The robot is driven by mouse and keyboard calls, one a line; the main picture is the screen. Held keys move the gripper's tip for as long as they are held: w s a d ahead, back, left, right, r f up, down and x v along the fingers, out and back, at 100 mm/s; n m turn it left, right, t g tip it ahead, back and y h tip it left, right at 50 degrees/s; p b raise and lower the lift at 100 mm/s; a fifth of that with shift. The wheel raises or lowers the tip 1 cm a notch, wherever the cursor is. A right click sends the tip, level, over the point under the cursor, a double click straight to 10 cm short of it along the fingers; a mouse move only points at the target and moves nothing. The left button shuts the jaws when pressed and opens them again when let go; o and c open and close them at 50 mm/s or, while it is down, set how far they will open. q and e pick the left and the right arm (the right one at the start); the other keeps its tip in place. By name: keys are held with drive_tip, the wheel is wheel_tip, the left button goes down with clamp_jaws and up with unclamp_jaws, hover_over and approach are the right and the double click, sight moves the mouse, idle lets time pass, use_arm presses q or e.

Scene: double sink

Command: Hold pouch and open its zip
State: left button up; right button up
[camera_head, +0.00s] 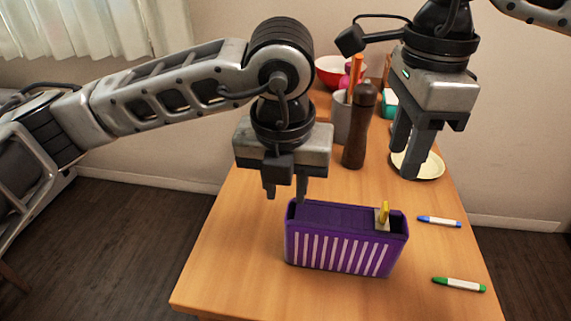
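A purple pouch (340,254) with white stripes on its front stands upright on the wooden table. Its dark purple top (335,214) looks covered over most of its length, and a yellow zip pull (384,213) with a pale base stands at the top's right end. My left gripper (286,192) hangs fingers-down just above the pouch's left end, with a gap between its fingers and nothing seen between them. My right gripper (409,160) points down behind and above the pouch's right end, apart from it. Its fingers overlap in this view, so its opening is unclear.
A blue marker (440,221) and a green marker (459,285) lie right of the pouch. A dark brown bottle (359,128), a grey cup (341,116), a red bowl (333,72) and a cream plate (431,167) stand farther back. The table's front left is clear.

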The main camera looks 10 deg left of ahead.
sight(288, 225)
use_arm(q)
drive_tip(key=f, duration=0.3)
drive_tip(key=w+f, duration=0.1)
drive_tip(key=f, duration=0.6)
drive_tip(key=shift+w+f, duration=0.3)
drive_tip(key=shift+f, duration=0.05)
drive_tip(key=shift+c, duration=0.3)
clamp_jaws()
use_arm(e)
clamp_jaws()
drive_tip(key=d+m+y, duration=0.1)
drive_tip(key=d+y, duration=0.3)
drive_tip(key=d, duration=0.6)
drive_tip(key=shift+d+f+m, duration=0.15)
drive_tip(key=shift+d+m, duration=0.1)
drive_tip(key=shift+m, duration=0.15)
